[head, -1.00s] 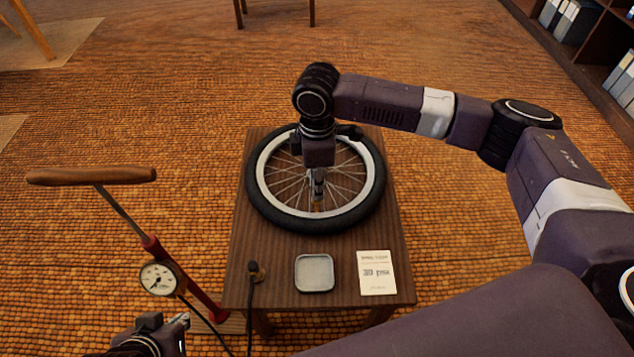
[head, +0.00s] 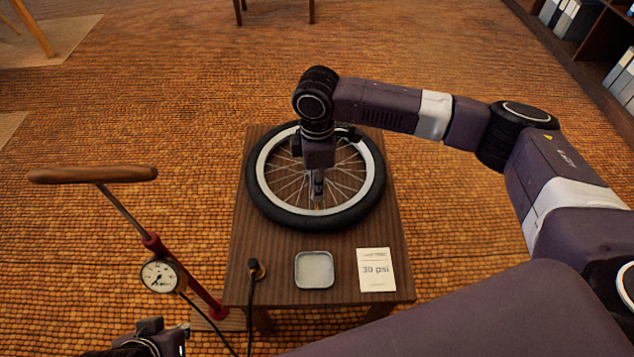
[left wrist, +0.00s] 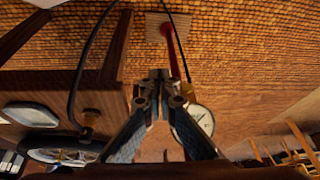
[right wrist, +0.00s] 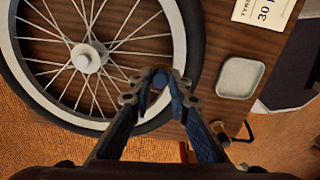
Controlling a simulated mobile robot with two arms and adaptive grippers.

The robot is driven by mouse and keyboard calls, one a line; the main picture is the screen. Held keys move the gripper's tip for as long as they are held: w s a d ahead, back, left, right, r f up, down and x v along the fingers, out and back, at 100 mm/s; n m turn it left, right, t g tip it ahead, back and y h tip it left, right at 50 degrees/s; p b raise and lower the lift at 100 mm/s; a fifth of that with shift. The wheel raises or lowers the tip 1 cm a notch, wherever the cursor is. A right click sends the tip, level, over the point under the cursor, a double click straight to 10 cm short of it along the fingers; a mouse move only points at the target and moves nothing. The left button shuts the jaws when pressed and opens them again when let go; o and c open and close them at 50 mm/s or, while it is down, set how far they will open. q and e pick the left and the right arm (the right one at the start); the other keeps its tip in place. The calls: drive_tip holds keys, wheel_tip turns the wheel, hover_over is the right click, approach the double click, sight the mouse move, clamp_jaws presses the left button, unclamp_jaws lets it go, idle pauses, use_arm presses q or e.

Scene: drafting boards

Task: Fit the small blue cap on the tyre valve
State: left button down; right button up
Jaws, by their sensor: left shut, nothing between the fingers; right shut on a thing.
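The wheel with its black tyre (head: 262,203) and pale rim lies flat on the small wooden table; it also shows in the right wrist view (right wrist: 190,45). My right gripper (head: 318,197) points down over the near part of the wheel, just inside the rim. In the right wrist view its fingertips are shut on the small blue cap (right wrist: 159,77), which shows between them. The tyre valve is hidden by the fingers, so I cannot tell whether the cap touches it. My left gripper (head: 184,332) is shut and empty, low beside the table's front left; it also shows in the left wrist view (left wrist: 160,80).
An empty grey dish (head: 315,271) and a "30 psi" card (head: 376,271) lie on the table (head: 285,300) before the wheel. The pump hose's brass end (head: 257,268) is at the table's left. A red floor pump (head: 160,248) with gauge stands left.

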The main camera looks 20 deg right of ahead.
use_arm(q)
drive_tip(key=shift+s+a, duration=0.1)
drive_tip(key=shift+s, duration=0.1)
use_arm(e)
drive_tip(key=shift+f, duration=0.35)
drive_tip(key=o, duration=0.8)
use_arm(q)
drive_tip(key=shift+s+a+f+g, duration=0.15)
drive_tip(key=shift+s+g, duration=0.15)
drive_tip(key=shift+s, duration=0.35)
use_arm(e)
drive_tip(key=shift+r, duration=0.1)
drive_tip(key=shift+r, duration=0.35)
use_arm(q)
drive_tip(key=shift+s, duration=0.1)
use_arm(e)
wheel_tip(320, 180, up, 11)
drive_tip(key=shift+r, duration=0.1)
